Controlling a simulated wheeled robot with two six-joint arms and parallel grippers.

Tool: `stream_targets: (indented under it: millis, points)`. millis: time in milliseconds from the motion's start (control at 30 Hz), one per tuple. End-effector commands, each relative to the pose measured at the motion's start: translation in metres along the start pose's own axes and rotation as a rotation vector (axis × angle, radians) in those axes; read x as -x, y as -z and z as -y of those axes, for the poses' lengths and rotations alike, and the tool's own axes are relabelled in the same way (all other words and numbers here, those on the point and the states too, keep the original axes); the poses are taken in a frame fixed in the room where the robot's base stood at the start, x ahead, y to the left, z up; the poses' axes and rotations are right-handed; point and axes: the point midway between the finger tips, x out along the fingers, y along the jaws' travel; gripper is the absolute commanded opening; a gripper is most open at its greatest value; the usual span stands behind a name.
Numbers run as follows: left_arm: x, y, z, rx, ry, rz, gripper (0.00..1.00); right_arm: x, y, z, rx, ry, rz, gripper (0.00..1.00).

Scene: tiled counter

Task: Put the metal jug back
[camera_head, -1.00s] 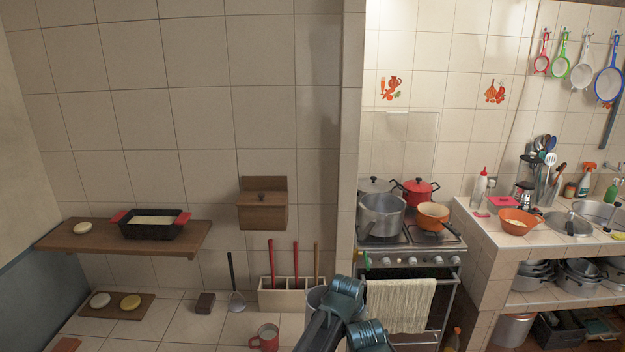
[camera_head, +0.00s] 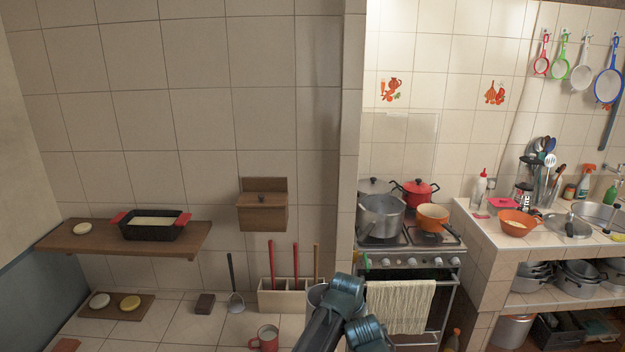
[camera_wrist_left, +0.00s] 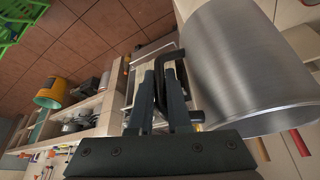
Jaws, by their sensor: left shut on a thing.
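The metal jug is a brushed steel cylinder, large at the right of the left wrist view (camera_wrist_left: 250,70). My left gripper (camera_wrist_left: 162,75) is shut on the jug's black handle, with the jug's body to the right of the fingers in the wrist view. The fingertips are hidden in the head view. My right gripper is in neither view.
A divided holder (camera_head: 283,298) with long handles stands by the jug at the wall. A wooden shelf (camera_head: 75,236) bears a black pan (camera_head: 153,231). The stove (camera_head: 400,258) with pots is at the right.

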Motion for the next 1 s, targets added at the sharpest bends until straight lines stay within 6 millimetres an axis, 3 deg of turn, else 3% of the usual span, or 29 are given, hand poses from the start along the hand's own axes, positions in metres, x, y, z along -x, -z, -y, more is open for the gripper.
stream_targets:
  millis: [200, 667, 1000]
  points:
    - [0.0, 0.015, 0.003, 0.0, 0.0, -0.001, 0.0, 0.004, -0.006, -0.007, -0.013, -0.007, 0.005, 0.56]
    - [-0.001, 0.017, 0.003, -0.001, 0.0, -0.001, 0.0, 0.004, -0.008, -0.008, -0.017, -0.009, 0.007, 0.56]
    - [-0.001, 0.017, 0.003, -0.001, 0.0, -0.001, 0.0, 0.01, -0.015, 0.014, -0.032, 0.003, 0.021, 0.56]
